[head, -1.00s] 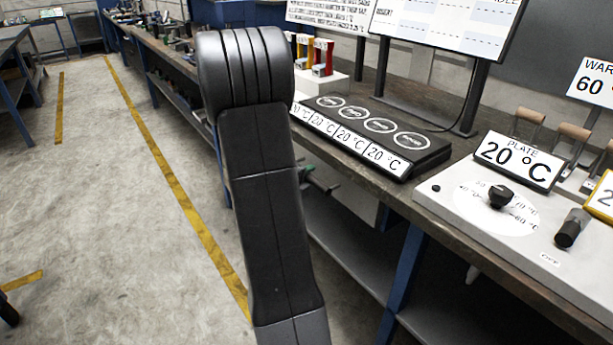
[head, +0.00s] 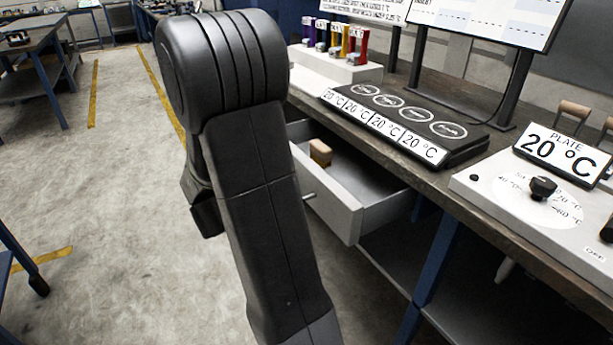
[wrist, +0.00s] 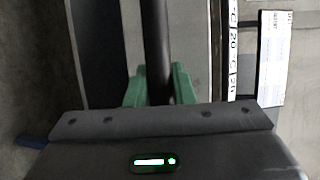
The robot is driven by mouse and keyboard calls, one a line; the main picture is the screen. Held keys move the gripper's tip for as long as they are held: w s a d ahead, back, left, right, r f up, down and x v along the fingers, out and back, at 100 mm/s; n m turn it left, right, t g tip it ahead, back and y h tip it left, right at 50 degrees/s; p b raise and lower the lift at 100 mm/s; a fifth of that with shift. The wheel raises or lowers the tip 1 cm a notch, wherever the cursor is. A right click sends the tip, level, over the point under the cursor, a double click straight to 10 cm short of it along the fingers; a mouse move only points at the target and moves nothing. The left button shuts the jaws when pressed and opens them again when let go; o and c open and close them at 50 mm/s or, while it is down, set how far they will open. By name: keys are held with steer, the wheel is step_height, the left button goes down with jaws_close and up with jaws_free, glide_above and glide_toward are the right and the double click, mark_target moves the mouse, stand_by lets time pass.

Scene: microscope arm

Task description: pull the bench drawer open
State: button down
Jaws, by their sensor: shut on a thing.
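The bench drawer (head: 342,208) stands pulled out from under the bench top in the head view, with its pale front and open inside visible. A small wooden-topped thing (head: 320,152) lies in it. A handle end (head: 308,196) sticks out from the drawer front; the rest is hidden behind my arm. In the wrist view my gripper (wrist: 158,88) has its green fingers on both sides of the dark handle bar (wrist: 155,45), shut on it. My gripper is hidden in the head view.
On the bench above the drawer are a black plate with several round spots (head: 405,122), a white rack with coloured pieces (head: 335,65) and a white panel with a knob (head: 540,200). Blue bench legs (head: 435,262) stand to the right.

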steer(key=s+a, duration=0.5)
steer(key=a, duration=0.2)
steer(key=shift+s+a, duration=0.2)
steer(key=c, duration=1.3)
jaws_free()
steer(key=shift+o, duration=0.2)
steer(key=p+v, duration=0.1)
steer(key=v, duration=1.2)
steer(key=shift+s+a, duration=0.25)
steer(key=shift+s, duration=0.05)
steer(key=shift+r, duration=0.1)
steer(key=b+x, duration=0.1)
steer(key=x, duration=1.3)
steer(key=shift+s, duration=0.15)
